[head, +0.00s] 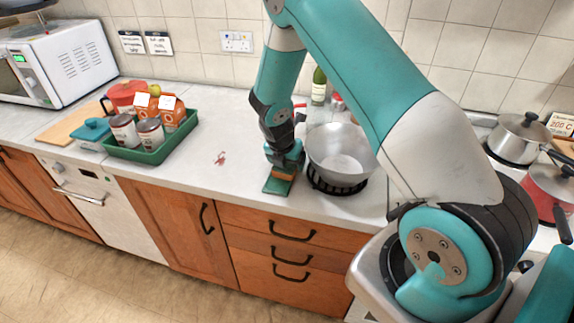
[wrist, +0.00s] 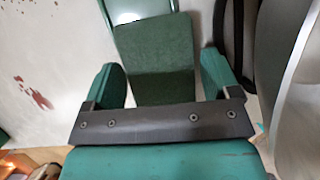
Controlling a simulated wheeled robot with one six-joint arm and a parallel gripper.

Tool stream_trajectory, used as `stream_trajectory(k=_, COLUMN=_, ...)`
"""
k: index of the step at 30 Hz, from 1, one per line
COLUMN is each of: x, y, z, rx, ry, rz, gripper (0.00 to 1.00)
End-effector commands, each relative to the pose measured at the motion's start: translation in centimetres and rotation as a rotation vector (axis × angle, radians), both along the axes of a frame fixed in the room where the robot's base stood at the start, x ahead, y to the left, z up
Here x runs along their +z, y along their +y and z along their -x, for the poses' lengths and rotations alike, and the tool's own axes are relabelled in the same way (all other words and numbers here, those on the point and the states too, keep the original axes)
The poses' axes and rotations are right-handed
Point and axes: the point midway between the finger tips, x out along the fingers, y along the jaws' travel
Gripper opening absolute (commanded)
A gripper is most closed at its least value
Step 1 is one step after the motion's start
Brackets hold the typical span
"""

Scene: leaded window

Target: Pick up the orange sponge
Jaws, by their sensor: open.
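The orange sponge (head: 283,174) lies on a green dish (head: 276,187) on the counter, left of the metal bowl, in the head view. Its orange side shows as a thin strip below my gripper. In the wrist view the sponge (wrist: 155,62) shows a dark green top face. The dish (wrist: 138,10) shows beyond it. My gripper (head: 285,160) is open, pointing down at the sponge. In the wrist view its two fingers (wrist: 162,78) stand on either side of the sponge's near end. I cannot tell whether they touch it.
A metal bowl (head: 341,150) on a dark round stand is close on the right. A red splatter (head: 220,158) marks the counter to the left. Farther left is a green tray (head: 150,157) with cans and cartons. A bottle (head: 319,86) stands behind.

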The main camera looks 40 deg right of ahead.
Motion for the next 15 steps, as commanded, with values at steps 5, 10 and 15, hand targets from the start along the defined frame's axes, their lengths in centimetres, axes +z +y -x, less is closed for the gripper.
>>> stream_trajectory(k=5, x=-0.26, y=0.02, z=0.0, rx=0.0, ry=0.0, rz=0.0, gripper=0.82)
stream_trajectory(k=10, x=-0.46, y=0.03, z=0.0, rx=0.0, ry=0.0, rz=0.0, gripper=0.82)
stream_trajectory(k=15, x=-0.46, y=0.02, z=0.0, rx=0.0, ry=0.0, rz=0.0, gripper=0.82)
